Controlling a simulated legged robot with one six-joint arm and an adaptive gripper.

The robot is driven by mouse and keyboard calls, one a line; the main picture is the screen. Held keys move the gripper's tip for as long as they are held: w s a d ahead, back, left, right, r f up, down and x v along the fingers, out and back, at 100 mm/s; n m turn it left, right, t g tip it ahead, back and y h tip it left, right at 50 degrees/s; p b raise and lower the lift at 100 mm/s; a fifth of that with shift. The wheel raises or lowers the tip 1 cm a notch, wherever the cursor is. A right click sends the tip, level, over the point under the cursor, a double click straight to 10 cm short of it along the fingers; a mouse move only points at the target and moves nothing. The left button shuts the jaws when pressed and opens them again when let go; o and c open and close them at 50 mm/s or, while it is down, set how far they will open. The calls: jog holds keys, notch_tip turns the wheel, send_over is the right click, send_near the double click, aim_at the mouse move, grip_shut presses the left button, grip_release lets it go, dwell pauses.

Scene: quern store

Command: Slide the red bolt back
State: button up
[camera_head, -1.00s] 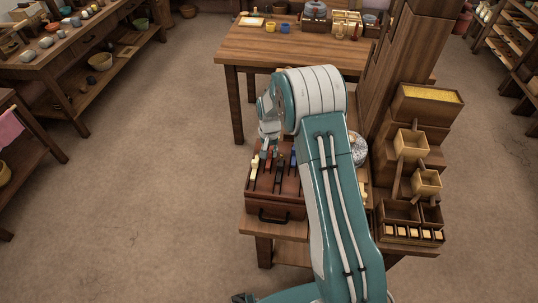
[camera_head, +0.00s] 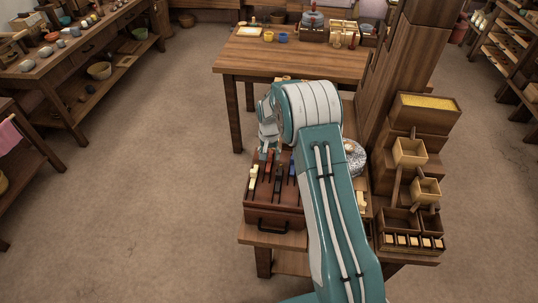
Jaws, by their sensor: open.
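A reddish-brown box (camera_head: 273,213) with a dark front handle stands on a low wooden bench. Several coloured bolts lie side by side in dark slots on its top. The red bolt (camera_head: 268,158) is near the left, between a cream bolt (camera_head: 253,173) and a dark one (camera_head: 278,170). A blue bolt (camera_head: 292,167) is farther right. My gripper (camera_head: 268,147) is open and points down at the far end of the red bolt. Whether it touches the bolt is too small to tell. My arm covers the box's right side.
A wooden tower with stepped boxes (camera_head: 424,116) stands close to the right of my arm. A silvery round thing (camera_head: 354,157) is partly hidden behind the arm. A larger table (camera_head: 290,62) stands behind. The floor to the left is clear.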

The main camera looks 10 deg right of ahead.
notch_tip(320, 180, up, 12)
dwell(0.5)
dwell(0.3)
jog(key=s+a+r+n+t, duration=0.1)
jog(key=s+r+n+t, duration=0.15)
jog(key=s+r, duration=1.4)
jog(key=s+r+n+t, duration=0.2)
jog(key=s+r+t, duration=0.1)
jog(key=s, duration=1.6)
jog(key=shift+s+a, duration=0.35)
jog(key=shift+s, duration=0.05)
